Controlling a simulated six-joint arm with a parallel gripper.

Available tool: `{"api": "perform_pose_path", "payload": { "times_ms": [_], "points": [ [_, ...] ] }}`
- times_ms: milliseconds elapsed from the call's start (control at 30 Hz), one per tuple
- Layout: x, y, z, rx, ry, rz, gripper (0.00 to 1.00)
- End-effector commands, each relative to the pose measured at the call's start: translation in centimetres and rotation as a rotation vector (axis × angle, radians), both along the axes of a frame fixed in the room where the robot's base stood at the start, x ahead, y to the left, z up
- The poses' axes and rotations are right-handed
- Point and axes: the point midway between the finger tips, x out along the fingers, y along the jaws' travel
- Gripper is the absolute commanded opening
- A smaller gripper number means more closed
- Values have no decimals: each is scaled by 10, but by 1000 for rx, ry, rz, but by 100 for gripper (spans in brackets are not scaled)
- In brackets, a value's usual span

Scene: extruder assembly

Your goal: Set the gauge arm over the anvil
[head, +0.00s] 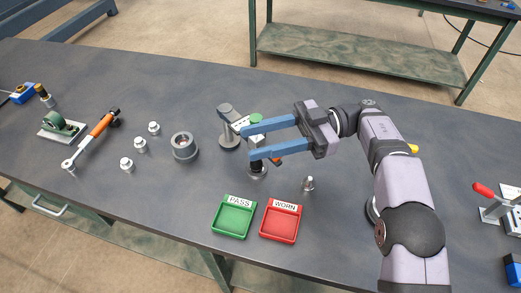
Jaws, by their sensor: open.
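The gauge stand (229,138) is a grey post on a round base near the middle of the bench. A pale gauge arm (238,122) reaches right from its top, with a green round part (256,118) beyond. My gripper (249,142) is open, its two blue fingers pointing left across this arm. The fingers hide much of the arm, and an orange tip (277,160) shows past the lower finger. A short dark cylinder on a light base, which looks like the anvil (258,172), stands just below the lower finger. I cannot tell whether the fingers touch anything.
A green PASS tray (233,234) and a red WORN tray (279,239) lie at the front. A small metal part (308,184) stands right of the anvil. A dark ring (184,147), several metal parts and an orange-handled wrench (101,125) are left.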

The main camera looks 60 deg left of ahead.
Motion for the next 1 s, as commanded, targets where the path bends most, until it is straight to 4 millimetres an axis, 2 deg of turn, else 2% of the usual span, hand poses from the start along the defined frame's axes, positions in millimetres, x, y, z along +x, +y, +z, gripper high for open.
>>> {"api": "perform_pose_path", "payload": {
  "times_ms": [200, 400, 1000],
  "points": [
    [0, 0, 34, 4, -2, -1, 41],
    [0, 0, 52, 2, 0, -1, 41],
    [4, 2, 59, 9, 4, -22, 41]
  ]
}}
